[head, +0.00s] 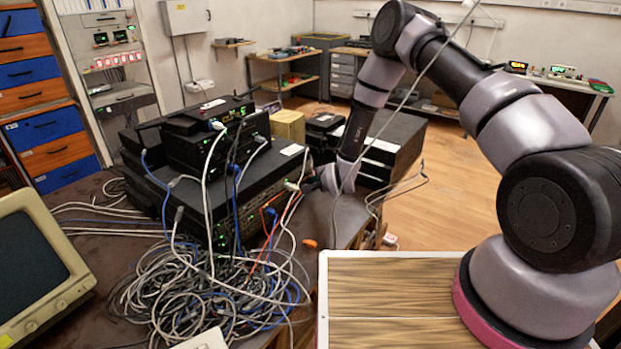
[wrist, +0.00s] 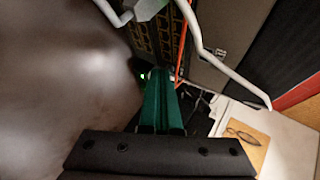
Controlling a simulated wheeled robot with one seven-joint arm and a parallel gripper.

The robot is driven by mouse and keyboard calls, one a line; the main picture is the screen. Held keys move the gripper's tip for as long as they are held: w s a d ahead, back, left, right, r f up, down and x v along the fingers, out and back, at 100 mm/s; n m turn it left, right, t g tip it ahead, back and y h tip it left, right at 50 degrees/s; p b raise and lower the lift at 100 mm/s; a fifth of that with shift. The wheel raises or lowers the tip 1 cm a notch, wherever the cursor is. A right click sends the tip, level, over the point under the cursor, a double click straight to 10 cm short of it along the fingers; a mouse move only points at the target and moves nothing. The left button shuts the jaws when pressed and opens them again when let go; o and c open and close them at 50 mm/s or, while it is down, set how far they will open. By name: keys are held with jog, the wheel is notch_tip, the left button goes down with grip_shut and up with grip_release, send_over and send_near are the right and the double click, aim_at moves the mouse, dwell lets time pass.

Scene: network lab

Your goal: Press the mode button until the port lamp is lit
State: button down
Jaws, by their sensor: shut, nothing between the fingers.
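My gripper (head: 311,184) is at the right end of the front of a stack of black network devices (head: 183,188) in the head view. In the wrist view its green fingers (wrist: 158,76) are together and empty, pointing at a dark panel with rows of yellow-edged ports (wrist: 160,32). A small green light (wrist: 143,76) glows just left of the fingertips. I cannot tell whether it is the port lamp. The mode button cannot be made out; the fingers may hide it. I cannot tell whether the fingertips touch the panel.
White, blue and red cables hang from the devices into a large tangle (head: 210,295) on the table. In the wrist view a white cable (wrist: 222,62) and an orange cable (wrist: 183,45) pass close to my fingers. An old monitor (head: 35,265) stands at left.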

jog(key=shift+s+d, duration=0.4)
jog(key=shift+d, duration=0.2)
jog(key=shift+s+d, duration=0.7)
jog(key=shift+d, duration=0.35)
jog(key=shift+s+d, duration=0.7)
jog(key=shift+d, duration=0.35)
